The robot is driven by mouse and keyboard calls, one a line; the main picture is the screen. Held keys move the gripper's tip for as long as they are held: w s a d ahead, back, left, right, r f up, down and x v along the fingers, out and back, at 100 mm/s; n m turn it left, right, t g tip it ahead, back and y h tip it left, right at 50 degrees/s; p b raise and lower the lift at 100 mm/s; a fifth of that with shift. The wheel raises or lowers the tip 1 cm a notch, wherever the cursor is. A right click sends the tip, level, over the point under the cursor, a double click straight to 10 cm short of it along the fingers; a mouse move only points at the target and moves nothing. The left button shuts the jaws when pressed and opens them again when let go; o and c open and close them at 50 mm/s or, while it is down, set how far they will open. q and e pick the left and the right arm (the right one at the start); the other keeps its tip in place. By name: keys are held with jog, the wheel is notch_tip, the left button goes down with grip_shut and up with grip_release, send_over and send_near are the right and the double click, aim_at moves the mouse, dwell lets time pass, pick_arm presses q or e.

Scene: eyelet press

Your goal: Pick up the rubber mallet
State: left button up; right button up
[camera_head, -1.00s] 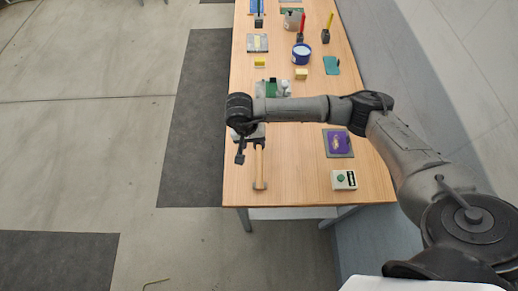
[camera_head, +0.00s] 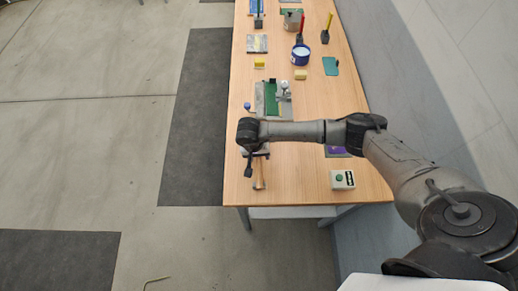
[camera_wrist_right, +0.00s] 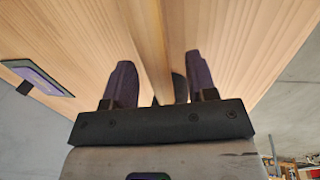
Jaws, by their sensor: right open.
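The mallet's wooden handle (camera_head: 260,177) lies along the near left part of the table, pointing toward the table's near edge. Its head end is mostly hidden under my right arm. My right gripper (camera_head: 254,166) is over the handle, open, with nothing held. In the right wrist view the pale handle (camera_wrist_right: 155,45) runs between the two dark fingers of the right gripper (camera_wrist_right: 160,78), with a gap on each side. I cannot tell whether the fingertips are below the handle's top. My left gripper is not in view.
A white box with a green button (camera_head: 343,180) stands at the near right of the wooden table (camera_head: 300,190). A purple pad (camera_head: 336,151) is partly behind my arm. The press with a green bed (camera_head: 271,98) is beyond the arm. A blue tub (camera_head: 301,55) stands farther back.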

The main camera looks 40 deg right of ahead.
jog(key=shift+f, duration=0.2)
jog(key=shift+c, duration=0.3)
grip_shut()
